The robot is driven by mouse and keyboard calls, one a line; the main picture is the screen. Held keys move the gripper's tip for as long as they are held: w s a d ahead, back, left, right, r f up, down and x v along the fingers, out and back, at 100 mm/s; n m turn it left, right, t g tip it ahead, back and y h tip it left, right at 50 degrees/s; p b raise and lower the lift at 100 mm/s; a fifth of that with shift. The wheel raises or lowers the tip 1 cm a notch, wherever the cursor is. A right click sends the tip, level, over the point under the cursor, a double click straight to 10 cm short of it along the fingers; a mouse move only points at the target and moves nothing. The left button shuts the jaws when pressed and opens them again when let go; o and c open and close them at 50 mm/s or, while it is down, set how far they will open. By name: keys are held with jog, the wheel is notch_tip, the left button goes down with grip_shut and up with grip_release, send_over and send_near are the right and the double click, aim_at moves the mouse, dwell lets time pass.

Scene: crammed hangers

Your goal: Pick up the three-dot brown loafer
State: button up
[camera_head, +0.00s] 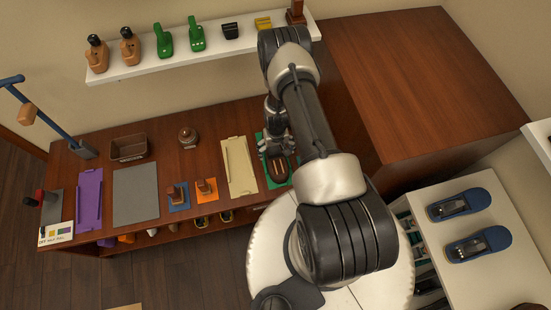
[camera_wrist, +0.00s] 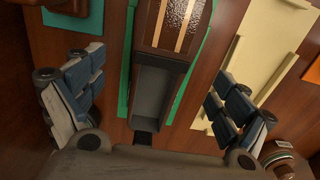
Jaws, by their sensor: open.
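A brown loafer-like item (camera_head: 279,170) with two tan stripes lies on a green mat (camera_head: 265,184) on the brown table. In the wrist view the brown item (camera_wrist: 157,42) has a grey open inside facing my gripper, and the green mat (camera_wrist: 198,62) shows beside it. No dots can be made out on it. My gripper (camera_head: 273,146) is just behind it in the head view. In the wrist view my gripper (camera_wrist: 157,85) is open, with one finger on each side of the item and apart from it. The jaws hold nothing.
A beige tray (camera_head: 238,165) lies left of the mat, with blocks on blue and orange squares beyond. A round brown object (camera_head: 188,136) stands behind. Blue shoes (camera_head: 460,204) sit on a white cabinet at right. A wall shelf (camera_head: 150,68) holds several items.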

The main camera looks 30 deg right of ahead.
aim_at(275, 153)
notch_tip(275, 153, down, 5)
jog(key=shift+w+b, duration=0.1)
jog(key=shift+b, duration=0.75)
jog(key=shift+r, duration=0.1)
jog(key=shift+c, duration=0.2)
jog(key=c, duration=1.3)
